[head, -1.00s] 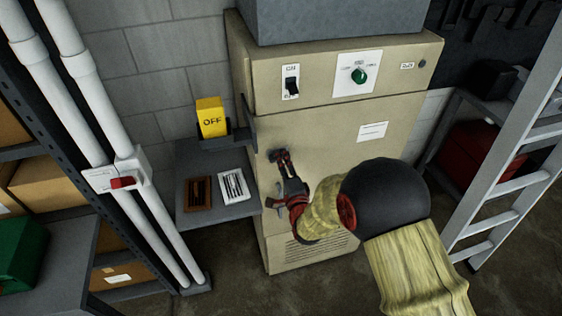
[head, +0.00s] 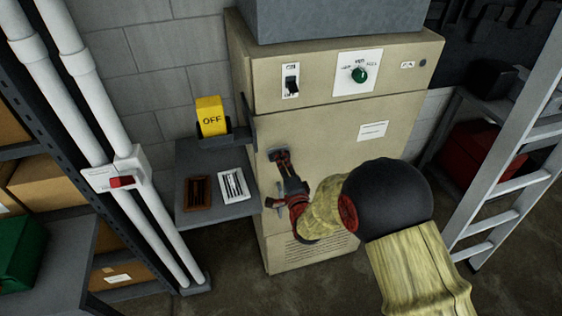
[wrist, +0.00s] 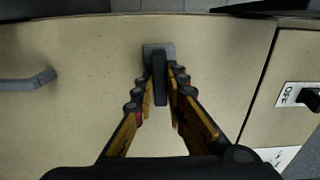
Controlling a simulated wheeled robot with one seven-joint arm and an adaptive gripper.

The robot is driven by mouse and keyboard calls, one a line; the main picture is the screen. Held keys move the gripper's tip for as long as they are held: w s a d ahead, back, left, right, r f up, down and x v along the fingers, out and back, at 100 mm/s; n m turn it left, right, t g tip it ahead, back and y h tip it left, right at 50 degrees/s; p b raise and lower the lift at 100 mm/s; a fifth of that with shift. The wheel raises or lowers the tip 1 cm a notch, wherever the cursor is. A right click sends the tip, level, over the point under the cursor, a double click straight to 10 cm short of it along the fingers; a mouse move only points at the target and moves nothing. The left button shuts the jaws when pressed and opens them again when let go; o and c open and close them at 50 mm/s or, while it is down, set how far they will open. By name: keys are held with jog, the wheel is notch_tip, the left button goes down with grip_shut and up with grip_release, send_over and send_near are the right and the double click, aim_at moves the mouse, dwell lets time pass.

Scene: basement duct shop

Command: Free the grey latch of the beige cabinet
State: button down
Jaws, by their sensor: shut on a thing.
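The beige cabinet (head: 340,135) stands against the wall in the head view. Its grey latch (head: 271,156) is near the left edge of the door, below the switch panel. In the wrist view the latch plate (wrist: 152,50) shows at top centre, with a dark grey lever (wrist: 160,78) running from it down between my fingers. My gripper (head: 283,160) is at the latch. In the wrist view my gripper (wrist: 163,80) has one finger on each side of the lever and is shut on it. My fingers partly hide the latch in the head view.
A grey handle (wrist: 28,82) is on the door, below the latch in the head view. A ladder (head: 505,155) stands to the right.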

jog(key=n+b, duration=1.5)
jog(key=n, duration=0.2)
jog(key=shift+f, duration=0.1)
jog(key=shift+n, duration=0.4)
jog(key=c, duration=1.8)
grip_release()
jog(key=shift+s, duration=0.1)
jog(key=v, duration=1.2)
